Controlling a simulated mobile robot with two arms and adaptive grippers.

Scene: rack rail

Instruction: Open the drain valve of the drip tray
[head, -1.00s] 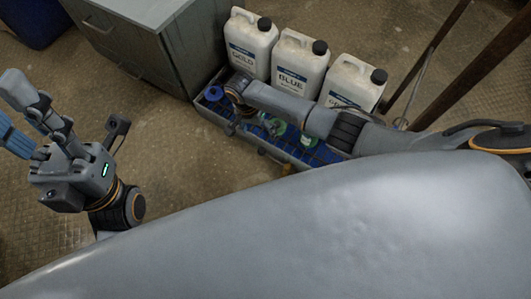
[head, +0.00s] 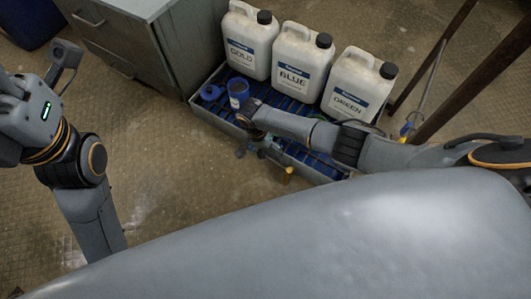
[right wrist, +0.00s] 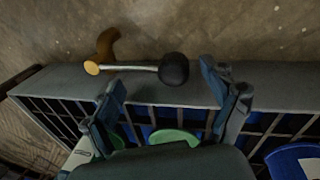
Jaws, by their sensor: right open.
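The drip tray (head: 222,118) has a grey rim and a blue inside under a dark grate. Its drain valve (head: 288,173) sticks out of the front wall. In the right wrist view the valve has a brass-brown body (right wrist: 106,44), a yellow cap (right wrist: 92,68) and a thin lever ending in a black knob (right wrist: 174,69). The lever lies roughly along the rim. My right gripper (right wrist: 166,92) is open, its fingertips either side of the knob in the picture; I see no contact. It also shows at the tray's front edge (head: 255,148). My left gripper's fingers are cut off at the left edge.
White jugs labelled GOLD (head: 247,45), BLUE (head: 297,66) and GREEN (head: 352,92) stand along the tray's back. A grey cabinet (head: 150,45) is behind left. Floor before the tray is clear.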

